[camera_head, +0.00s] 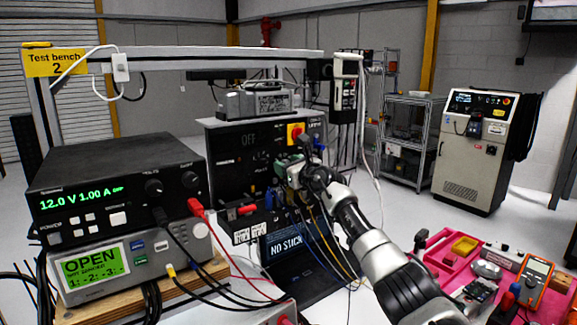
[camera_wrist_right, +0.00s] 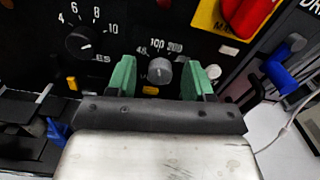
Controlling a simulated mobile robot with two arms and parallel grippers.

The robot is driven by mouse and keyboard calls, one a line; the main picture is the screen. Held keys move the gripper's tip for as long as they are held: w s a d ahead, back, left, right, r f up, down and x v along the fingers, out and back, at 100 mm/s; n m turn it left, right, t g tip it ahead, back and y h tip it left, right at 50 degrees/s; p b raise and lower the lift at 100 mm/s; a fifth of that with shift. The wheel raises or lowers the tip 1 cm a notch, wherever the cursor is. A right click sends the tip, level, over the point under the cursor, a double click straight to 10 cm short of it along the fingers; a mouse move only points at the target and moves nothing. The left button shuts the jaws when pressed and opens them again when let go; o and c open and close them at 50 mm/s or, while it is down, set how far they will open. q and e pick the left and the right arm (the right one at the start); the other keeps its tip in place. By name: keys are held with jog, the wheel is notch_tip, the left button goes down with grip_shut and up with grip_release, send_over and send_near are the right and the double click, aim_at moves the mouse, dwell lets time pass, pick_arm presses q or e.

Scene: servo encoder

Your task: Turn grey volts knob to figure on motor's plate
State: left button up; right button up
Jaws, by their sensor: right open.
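The grey volts knob (camera_wrist_right: 159,72) sits on the black panel in the right wrist view, with 100 and 200 printed above it and a part-hidden figure to the left. I cannot tell surely where its pointer aims. My right gripper (camera_wrist_right: 159,79) is open, its green fingers on either side of the knob; contact is not clear. In the head view my right gripper (camera_head: 289,167) is at the panel (camera_head: 232,160) and hides the knob. A grey motor (camera_head: 236,105) stands on top of the panel; its plate (camera_head: 273,103) is too small to read. My left gripper is out of view.
A black knob (camera_wrist_right: 80,40) with its own scale is left of the grey one. A red switch (camera_wrist_right: 247,14) on yellow is above right, and a blue plug (camera_wrist_right: 280,73) sits to the right. Power supply (camera_head: 115,185) and cables stand left; a pink tray (camera_head: 440,255) lies right.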

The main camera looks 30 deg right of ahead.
jog(key=c, duration=0.9)
jog(key=shift+r+m+p, duration=0.15)
jog(key=shift+m+p, duration=0.45)
jog(key=shift+p, duration=0.25)
jog(key=shift+c, duration=0.2)
jog(key=m+p, duration=0.5)
jog(key=p, duration=0.1)
jog(key=shift+m+p, duration=0.45)
jog(key=shift+m, duration=0.45)
jog(key=shift+f, duration=0.2)
